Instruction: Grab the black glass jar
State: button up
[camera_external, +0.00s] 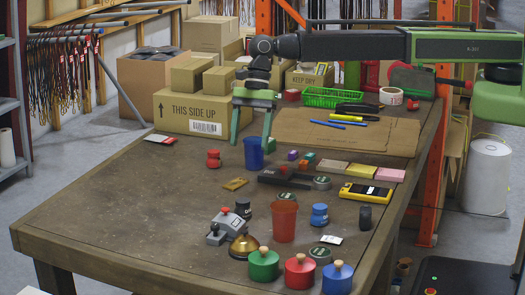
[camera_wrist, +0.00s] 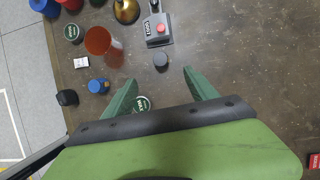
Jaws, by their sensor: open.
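The black jar (camera_external: 244,209) stands on the table just behind the grey box with a red button in the external view. In the wrist view a small dark round top (camera_wrist: 160,62) beside that box appears to be the same jar. My gripper (camera_external: 250,146) is open and empty, fingers pointing down, higher and farther back than the jar. In the wrist view my gripper's fingers (camera_wrist: 158,88) are spread wide, with the jar between their lines and a little beyond the tips. Nothing touches the jar.
The red-button box (camera_external: 226,226) and a brass bell (camera_external: 244,246) stand close to the jar. An orange-red cup (camera_external: 285,221) and a blue jar (camera_external: 320,214) stand to its right. A blue cup (camera_external: 254,154) shows below my gripper. The table's left side is mostly clear.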

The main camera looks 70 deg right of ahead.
jog(key=b, duration=1.1)
send_near(243, 200)
jog(key=x, duration=0.5)
jog(key=shift+w+a+f, duration=0.1)
jog(key=shift+a+f, duration=0.2)
jog(key=shift+a, duration=0.05)
jog(key=b+x, duration=0.5)
jog(key=shift+d+f, duration=0.1)
jog(key=shift+f, duration=0.1)
jog(key=shift+r, duration=0.2)
grip_shut()
